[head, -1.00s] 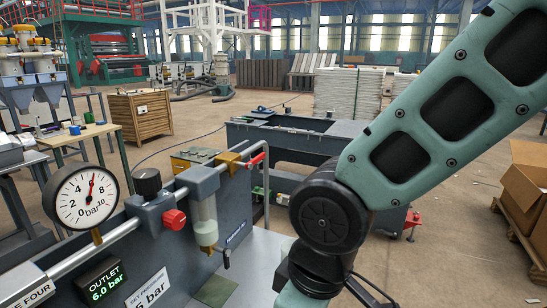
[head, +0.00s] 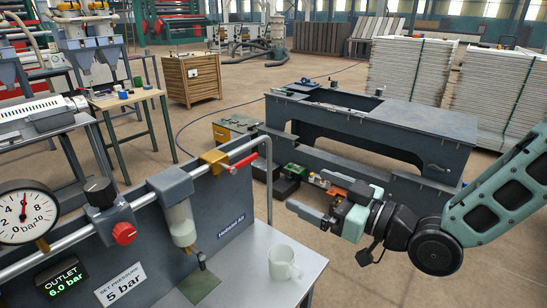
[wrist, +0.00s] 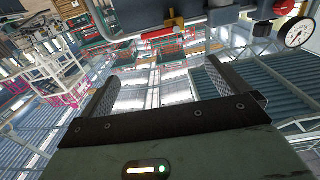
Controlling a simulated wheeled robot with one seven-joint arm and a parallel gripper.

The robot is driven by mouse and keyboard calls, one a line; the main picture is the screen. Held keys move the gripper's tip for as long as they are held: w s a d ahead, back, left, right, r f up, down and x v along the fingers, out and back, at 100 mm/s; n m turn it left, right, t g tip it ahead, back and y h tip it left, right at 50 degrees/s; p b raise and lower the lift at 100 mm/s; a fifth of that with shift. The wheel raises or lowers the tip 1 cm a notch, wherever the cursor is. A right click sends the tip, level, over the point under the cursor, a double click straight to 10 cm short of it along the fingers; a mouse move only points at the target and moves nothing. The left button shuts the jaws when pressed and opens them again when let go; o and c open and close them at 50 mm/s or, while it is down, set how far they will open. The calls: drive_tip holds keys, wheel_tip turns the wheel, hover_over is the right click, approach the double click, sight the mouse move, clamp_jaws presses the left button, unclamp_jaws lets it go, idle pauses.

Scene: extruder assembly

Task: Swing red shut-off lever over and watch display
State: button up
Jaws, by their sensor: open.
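The red lever (head: 243,162) sits on a brass-yellow valve (head: 213,158) on the panel's pipe and runs roughly along the pipe. In the wrist view the lever (wrist: 162,33) shows at the top, beyond the fingers. The display (head: 62,278) reads OUTLET 6.0 bar. The round gauge (head: 24,215) has its red needle pointing nearly straight up. My gripper (head: 300,193) is open and empty, to the right of and lower in the picture than the lever, apart from it. The wrist view shows my gripper (wrist: 160,75) with both fingers spread and nothing between them.
A red knob (head: 124,233) and a clear bowl (head: 180,222) hang under the pipe. A pale mug (head: 284,262) stands on the bench top (head: 250,285) below my gripper. A label (head: 120,285) reads SET PRESSURE 5 bar. A dark machine bed (head: 375,120) stands behind my gripper.

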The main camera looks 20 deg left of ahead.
sight(245, 161)
drive_tip(key=shift+p+x, duration=2.65)
drive_tip(key=shift+x, duration=5.9)
drive_tip(key=shift+s, duration=0.1)
drive_tip(key=c, duration=1.3)
drive_tip(key=shift+o, duration=0.2)
drive_tip(key=shift+a+b, duration=0.1)
drive_tip(key=shift+b, duration=0.2)
